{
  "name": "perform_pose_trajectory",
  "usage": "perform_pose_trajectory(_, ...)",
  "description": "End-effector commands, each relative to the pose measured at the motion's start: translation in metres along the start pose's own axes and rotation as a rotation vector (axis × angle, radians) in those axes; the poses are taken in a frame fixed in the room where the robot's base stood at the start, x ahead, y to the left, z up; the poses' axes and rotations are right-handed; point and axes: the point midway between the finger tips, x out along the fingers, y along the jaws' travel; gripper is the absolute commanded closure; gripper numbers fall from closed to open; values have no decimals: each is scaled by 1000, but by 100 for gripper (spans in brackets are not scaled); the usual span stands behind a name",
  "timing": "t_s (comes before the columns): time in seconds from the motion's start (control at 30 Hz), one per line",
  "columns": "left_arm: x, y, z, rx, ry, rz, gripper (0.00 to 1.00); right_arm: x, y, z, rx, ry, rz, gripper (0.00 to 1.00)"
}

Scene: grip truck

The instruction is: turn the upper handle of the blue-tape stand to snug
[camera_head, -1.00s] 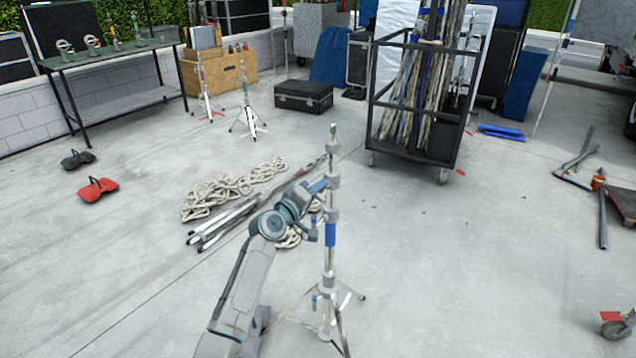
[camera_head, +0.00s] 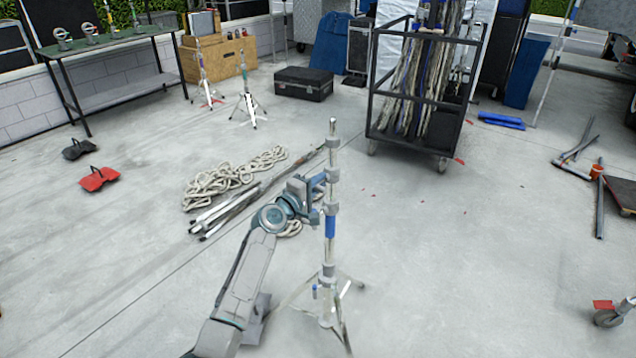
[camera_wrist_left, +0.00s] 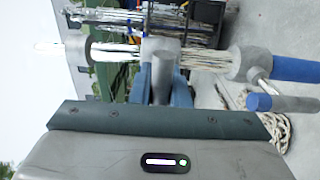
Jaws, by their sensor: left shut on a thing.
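The blue-tape stand (camera_head: 331,228) stands upright on spread legs in the head view, a silver column with grey collars and a blue band. In the left wrist view its column runs sideways, with the blue tape (camera_wrist_left: 296,69) at the right. My left gripper (camera_head: 322,179) is at an upper collar, left of the column. In the wrist view its blue fingers (camera_wrist_left: 162,88) are shut on the grey upper handle (camera_wrist_left: 162,65), partly hidden between them. A lower blue-tipped handle (camera_wrist_left: 282,103) stays free. My right gripper is not in view.
Coiled rope (camera_head: 225,178) and loose poles (camera_head: 225,212) lie on the floor behind my left arm. A black wheeled cart (camera_head: 408,142) with upright poles stands behind the stand.

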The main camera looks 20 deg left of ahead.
Motion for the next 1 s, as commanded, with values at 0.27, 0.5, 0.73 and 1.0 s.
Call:
perform_pose_trajectory(0.27, 0, 0, 0, 1, 1, 0, 77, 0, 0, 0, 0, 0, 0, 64)
perform_pose_trajectory(0.5, 0, 0, 0, 2, 0, 0, 63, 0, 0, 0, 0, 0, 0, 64)
perform_pose_trajectory(0.73, -8, -2, 0, 2, 1, -2, 63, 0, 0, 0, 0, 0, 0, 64)
perform_pose_trajectory(1.0, -59, -2, 0, 6, 0, -2, 63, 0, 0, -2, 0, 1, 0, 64)
